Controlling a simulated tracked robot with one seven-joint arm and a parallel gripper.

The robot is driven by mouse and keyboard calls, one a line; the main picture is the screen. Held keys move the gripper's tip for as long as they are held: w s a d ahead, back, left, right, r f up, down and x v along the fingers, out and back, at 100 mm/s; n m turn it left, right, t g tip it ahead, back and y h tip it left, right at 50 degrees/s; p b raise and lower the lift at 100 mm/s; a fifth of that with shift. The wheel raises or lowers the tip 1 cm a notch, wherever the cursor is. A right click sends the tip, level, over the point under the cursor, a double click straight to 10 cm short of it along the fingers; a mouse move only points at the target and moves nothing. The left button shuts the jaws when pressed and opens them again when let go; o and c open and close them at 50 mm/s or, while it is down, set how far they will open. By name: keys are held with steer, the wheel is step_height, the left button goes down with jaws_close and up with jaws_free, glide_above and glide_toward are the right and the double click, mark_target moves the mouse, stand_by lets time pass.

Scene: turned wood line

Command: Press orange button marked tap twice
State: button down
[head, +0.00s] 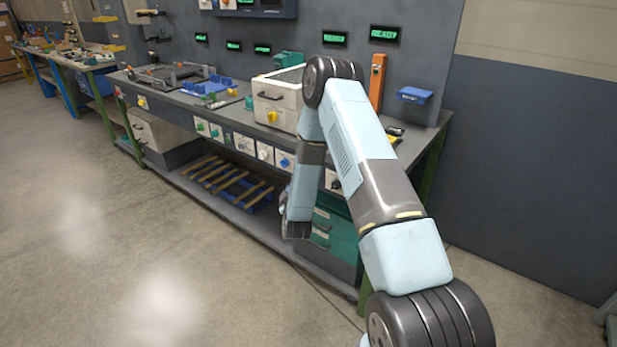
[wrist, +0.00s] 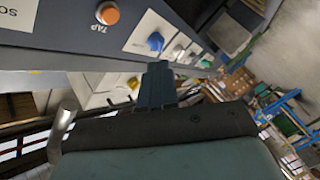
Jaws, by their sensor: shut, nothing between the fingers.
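My gripper (wrist: 158,70) is shut and empty. Its fingertips are below and to the right of the button in the wrist view, apart from it in the picture. In the head view the end of my arm hangs in front of the bench, with the fingers hard to see.
A blue knob (wrist: 155,41) on a light panel shows near the fingertips. Knob panels line the bench front, including a green knob (head: 200,127). The workbench (head: 180,98) carries a white drawer box (head: 278,100). Green drawers (head: 343,240) stand below. The floor (head: 130,240) at left is clear.

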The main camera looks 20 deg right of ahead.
steer(key=w+d, duration=0.4)
steer(key=d, duration=0.2)
steer(key=shift+w, duration=0.25)
steer(key=shift+d, duration=0.15)
stand_by(1.9)
steer(key=shift+w+d+r, duration=0.1)
steer(key=shift+w+d, duration=0.15)
steer(key=shift+d, duration=0.05)
steer(key=shift+w+d, duration=0.2)
steer(key=shift+d, duration=0.1)
stand_by(1.0)
steer(key=shift+s+a, duration=0.45)
steer(key=shift+a, duration=0.2)
steer(key=shift+s+a, duration=0.75)
steer(key=shift+a, duration=0.25)
steer(key=shift+s+a, duration=0.75)
steer(key=shift+a, duration=0.25)
stand_by(0.8)
